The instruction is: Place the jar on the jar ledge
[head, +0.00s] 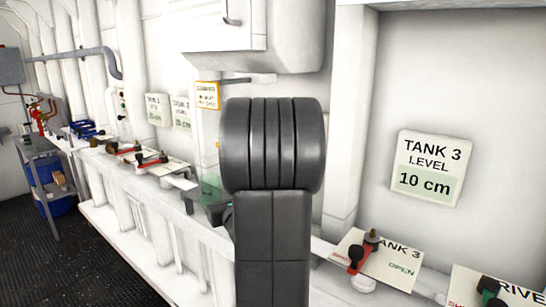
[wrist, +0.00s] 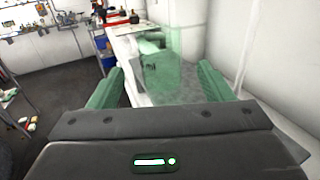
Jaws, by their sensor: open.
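A clear green-tinted jar (wrist: 163,75) stands upright between the two green fingers of my gripper (wrist: 161,69) in the wrist view. The fingers are spread wide, with a gap on each side of the jar. In the head view, the jar (head: 210,188) shows faintly to the left of my arm, which hides most of my gripper. A pale surface lies under and beyond the jar in the wrist view; I cannot tell whether it is the jar ledge.
A white ledge (head: 205,232) runs along the wall, with valve plates on it, including a TANK 3 plate (head: 378,258) at right. A TANK 3 LEVEL sign (head: 430,168) hangs above. A grey cart (head: 50,185) stands at far left beside open dark floor (head: 60,260).

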